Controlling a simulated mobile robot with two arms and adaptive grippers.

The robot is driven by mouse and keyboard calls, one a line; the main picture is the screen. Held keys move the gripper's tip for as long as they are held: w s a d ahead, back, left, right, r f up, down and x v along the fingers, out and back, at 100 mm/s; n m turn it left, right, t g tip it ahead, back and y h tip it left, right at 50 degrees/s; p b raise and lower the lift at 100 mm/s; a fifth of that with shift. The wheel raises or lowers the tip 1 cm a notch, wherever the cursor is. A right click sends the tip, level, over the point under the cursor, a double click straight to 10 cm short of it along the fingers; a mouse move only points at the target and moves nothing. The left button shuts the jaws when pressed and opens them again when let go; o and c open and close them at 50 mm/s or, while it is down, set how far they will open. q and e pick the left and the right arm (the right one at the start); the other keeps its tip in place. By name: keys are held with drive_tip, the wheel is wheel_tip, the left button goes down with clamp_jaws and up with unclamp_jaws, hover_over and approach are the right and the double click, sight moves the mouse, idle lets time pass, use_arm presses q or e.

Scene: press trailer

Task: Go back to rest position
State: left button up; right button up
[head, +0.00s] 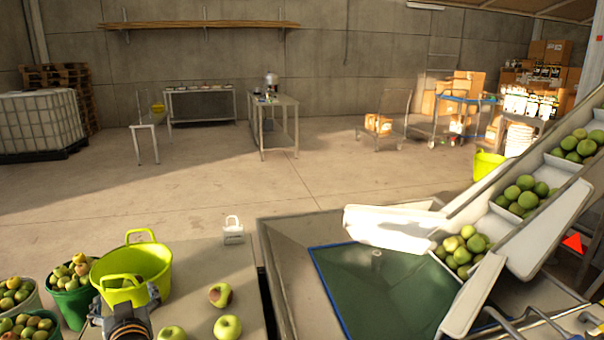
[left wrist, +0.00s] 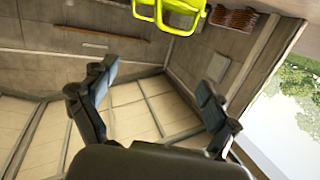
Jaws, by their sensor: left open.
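My left gripper (head: 125,305) is at the lower left of the head view, in front of the yellow-green bucket (head: 143,262). In the left wrist view its two fingers (left wrist: 155,88) stand wide apart with nothing between them. Part of the yellow-green bucket (left wrist: 145,12) shows at the top edge of that view, beyond the fingertips. My right gripper is in neither view.
Loose apples (head: 228,327) lie on the table (head: 196,262) right of my left gripper. Green tubs of apples (head: 72,305) stand to the left. A white conveyor (head: 480,205) carrying green apples slopes down beside a green-bottomed basin (head: 370,285). The floor beyond is mostly clear.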

use_arm(q)
drive_tip(key=s+d+f+m+g+h, duration=0.2)
drive_tip(key=s+d+f, duration=0.1)
drive_tip(key=s+f, duration=0.4)
drive_tip(key=s+d+f+m+g+h, duration=0.2)
drive_tip(key=s+d+f+h, duration=0.15)
drive_tip(key=s+f, duration=0.35)
drive_tip(key=s+d+f+m+g+h, duration=0.25)
drive_tip(key=s+d+f, duration=0.2)
drive_tip(key=s, duration=0.55)
drive_tip(key=s+d+f+m+g+h, duration=0.1)
drive_tip(key=s+d+f+m+g, duration=0.1)
drive_tip(key=s+d+f+g, duration=0.5)
drive_tip(key=s+a+f+t, duration=0.1)
drive_tip(key=s+f, duration=0.1)
drive_tip(key=f, duration=0.9)
drive_tip(key=s+a+f+t, duration=0.1)
drive_tip(key=s+f, duration=0.1)
drive_tip(key=f, duration=1)
drive_tip(key=s+a+f+g, duration=0.1)
drive_tip(key=s+a+f, duration=0.1)
drive_tip(key=s+f, duration=1.3)
drive_tip(key=shift+s+a+f, duration=0.25)
drive_tip(key=shift+s, duration=0.4)
